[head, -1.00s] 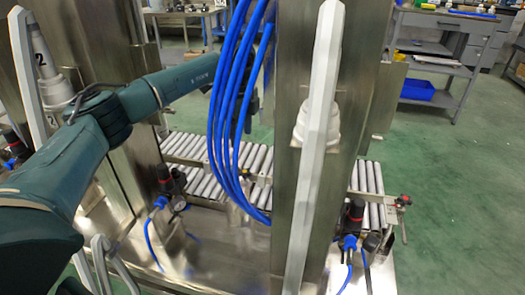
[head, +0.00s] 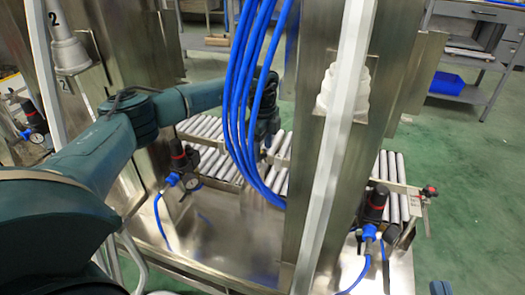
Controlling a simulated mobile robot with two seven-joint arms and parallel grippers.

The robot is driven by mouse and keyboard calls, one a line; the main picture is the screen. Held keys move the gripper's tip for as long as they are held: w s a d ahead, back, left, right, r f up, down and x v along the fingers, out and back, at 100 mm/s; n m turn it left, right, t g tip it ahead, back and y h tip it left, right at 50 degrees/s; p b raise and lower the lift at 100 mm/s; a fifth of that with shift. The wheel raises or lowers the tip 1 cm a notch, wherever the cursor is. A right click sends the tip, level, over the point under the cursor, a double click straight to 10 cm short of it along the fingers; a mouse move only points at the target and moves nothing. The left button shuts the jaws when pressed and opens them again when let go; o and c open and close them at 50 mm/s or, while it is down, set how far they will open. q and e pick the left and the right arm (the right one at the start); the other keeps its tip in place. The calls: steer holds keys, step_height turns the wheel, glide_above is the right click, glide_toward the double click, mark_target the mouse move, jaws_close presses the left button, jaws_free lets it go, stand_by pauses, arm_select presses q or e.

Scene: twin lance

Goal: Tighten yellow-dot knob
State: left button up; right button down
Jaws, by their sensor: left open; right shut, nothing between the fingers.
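My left arm comes in from the left and reaches behind the blue hoses. Its dark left gripper (head: 264,125) hangs over the roller conveyor, partly hidden by the hoses; its fingers are hard to make out, and I see nothing held. I cannot make out a yellow dot on any knob. A clamp knob (head: 430,191), dark with red, sits at the conveyor's right end. Dark regulators with red marks stand at left (head: 181,158) and at right (head: 376,204), both apart from the gripper.
Blue hoses (head: 243,95) and a steel post with a pale bar (head: 339,140) stand in front of the roller conveyor (head: 210,130). A steel deck (head: 225,225) lies below. A shelf with a blue bin (head: 446,83) is at back right; green floor (head: 470,160) is clear.

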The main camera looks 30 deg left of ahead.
arm_select(q)
steer(key=shift+f, duration=0.15)
arm_select(e)
steer(key=shift+r, duration=0.2)
arm_select(q)
steer(key=c, duration=1)
arm_select(e)
steer(key=shift+f, duration=0.1)
